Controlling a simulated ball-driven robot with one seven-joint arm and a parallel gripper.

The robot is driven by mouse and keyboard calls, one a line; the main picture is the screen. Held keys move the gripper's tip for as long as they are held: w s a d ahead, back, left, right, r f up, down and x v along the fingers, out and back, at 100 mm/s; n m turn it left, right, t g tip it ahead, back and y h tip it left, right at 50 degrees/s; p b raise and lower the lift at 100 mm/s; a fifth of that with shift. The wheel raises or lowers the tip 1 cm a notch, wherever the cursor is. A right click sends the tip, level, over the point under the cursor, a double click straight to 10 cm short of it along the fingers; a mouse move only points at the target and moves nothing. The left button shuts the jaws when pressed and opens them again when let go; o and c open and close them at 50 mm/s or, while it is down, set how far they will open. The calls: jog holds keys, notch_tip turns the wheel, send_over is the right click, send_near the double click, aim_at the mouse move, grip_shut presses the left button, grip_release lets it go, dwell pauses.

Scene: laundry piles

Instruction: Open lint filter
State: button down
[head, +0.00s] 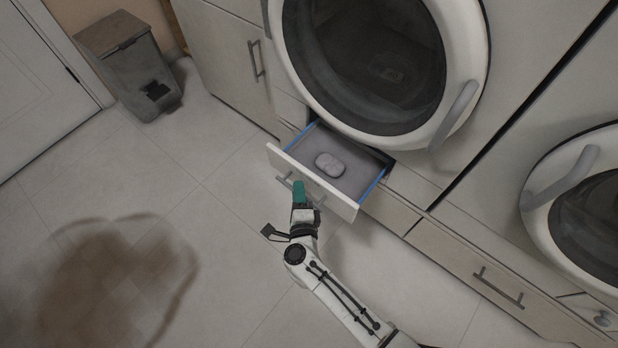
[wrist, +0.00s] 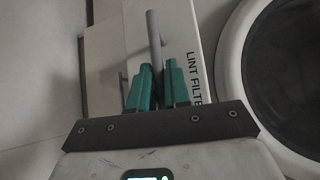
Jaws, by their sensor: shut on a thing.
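The lint filter drawer is pulled out below the left round-door machine. Its pale front (head: 342,204) faces me, and its grey tray holds a light rounded lump (head: 329,164). In the wrist view, the drawer front (wrist: 192,30) carries lettering reading "LINT FILTE", with the rest hidden. My gripper (head: 299,186) is at the drawer front, its teal fingers shut on the grey drawer handle (wrist: 154,30). The fingers also show in the wrist view (wrist: 157,74), one on each side of the bar. They cover part of the handle in the head view.
The left machine's round door (head: 375,60) is shut above the drawer. A second machine (head: 590,205) stands at the right, with a shut, handled drawer (head: 497,288) below. A grey bin (head: 133,70) stands at the back left. A blurred brown patch (head: 115,285) shows at lower left; nearby floor is clear.

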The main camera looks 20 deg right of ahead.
jog(key=shift+s+a, duration=0.4)
jog(key=shift+a, duration=0.1)
jog(key=c, duration=1.2)
grip_release()
jog(key=s+a+r+p, duration=0.1)
jog(key=s+p, duration=0.2)
jog(key=s, duration=0.7)
jog(key=shift+s+a+r, duration=0.2)
jog(key=shift+s+a, duration=0.1)
jog(key=shift+w+r, duration=0.1)
